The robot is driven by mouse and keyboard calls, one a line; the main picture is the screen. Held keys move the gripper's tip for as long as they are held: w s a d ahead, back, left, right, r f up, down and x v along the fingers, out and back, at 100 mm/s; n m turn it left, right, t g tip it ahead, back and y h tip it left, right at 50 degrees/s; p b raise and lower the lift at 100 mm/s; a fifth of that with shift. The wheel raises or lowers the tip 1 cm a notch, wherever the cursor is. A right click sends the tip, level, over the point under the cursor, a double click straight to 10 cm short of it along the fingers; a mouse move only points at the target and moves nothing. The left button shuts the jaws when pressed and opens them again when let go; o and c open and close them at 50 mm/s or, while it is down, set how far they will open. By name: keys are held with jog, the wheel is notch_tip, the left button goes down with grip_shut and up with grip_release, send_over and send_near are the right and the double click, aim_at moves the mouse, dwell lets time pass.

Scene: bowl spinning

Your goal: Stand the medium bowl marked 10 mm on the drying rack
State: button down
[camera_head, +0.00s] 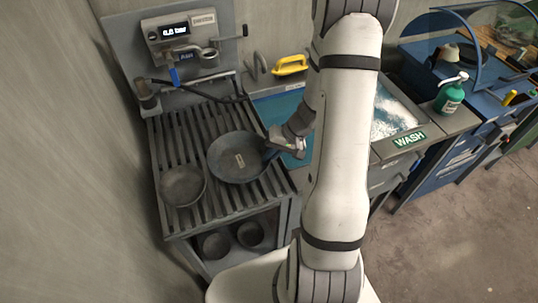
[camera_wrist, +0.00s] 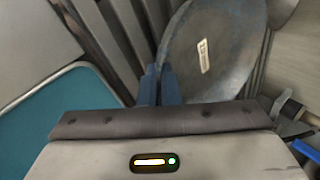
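A dark grey bowl (camera_head: 233,168) with a small pale label shows over the slatted drying rack (camera_head: 196,124); I cannot read the label's marking. The bowl also shows in the wrist view (camera_wrist: 215,65). My gripper (camera_head: 272,147) is at the bowl's right rim in the head view. In the wrist view its two blue fingers (camera_wrist: 160,82) are close together, one on each side of the near rim, shut on the bowl. The bowl looks roughly flat; I cannot tell whether its underside touches the slats.
A smaller grey bowl (camera_head: 183,187) sits at the rack's front left. Two bowls (camera_head: 250,234) are on the shelf below.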

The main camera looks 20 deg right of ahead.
jog(key=c, duration=1.7)
grip_release()
jog(key=shift+r, duration=0.1)
jog(key=v, duration=1)
jog(key=s+a+r+n+h, duration=0.1)
jog(key=s+a+r+h, duration=0.1)
jog(key=s+a+r, duration=0.1)
jog(key=s+a+r+n+t+h, duration=0.1)
jog(key=s+a+r+h, duration=0.1)
jog(key=s+a+r, duration=0.2)
jog(key=s+a+r+n+h, duration=0.1)
jog(key=s+a+r, duration=0.3)
jog(key=r, duration=0.5)
jog(key=shift+s+a+h+b, duration=0.1)
jog(key=shift+s+h+b, duration=0.1)
jog(key=shift+s+h, duration=0.25)
jog(key=shift+s+a+h+b, duration=0.15)
jog(key=shift+s+h, duration=0.1)
jog(key=shift+s, duration=0.4)
